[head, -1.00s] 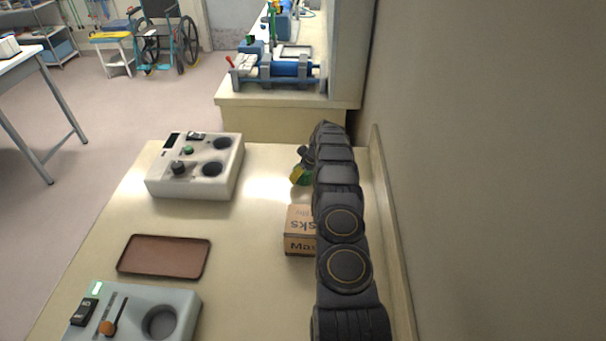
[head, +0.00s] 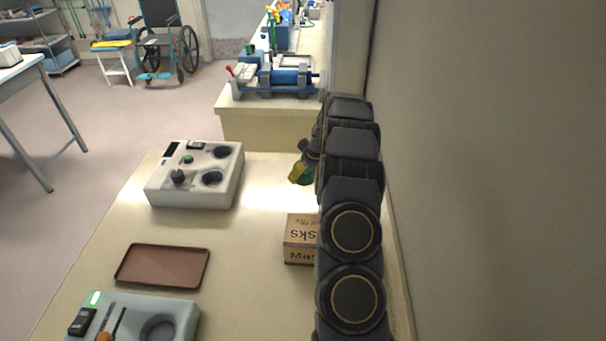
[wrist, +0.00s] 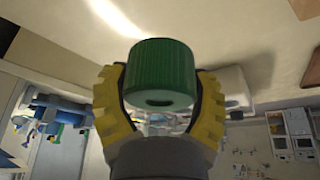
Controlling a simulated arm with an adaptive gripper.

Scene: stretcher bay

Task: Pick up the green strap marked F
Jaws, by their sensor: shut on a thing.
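No letter F can be made out on the side that shows. In the head view my gripper (head: 300,172) is small, partly behind my arm, over the far right of the counter. A bit of green shows at its fingertips. It appears to be clear of the counter top.
A cardboard masks box (head: 300,240) stands beside my arm. A white control box (head: 205,185), a brown tray (head: 162,266) and a grey-green device (head: 180,305) are on the left of the counter (head: 245,285). A wall is close on the right. The middle of the counter is clear.

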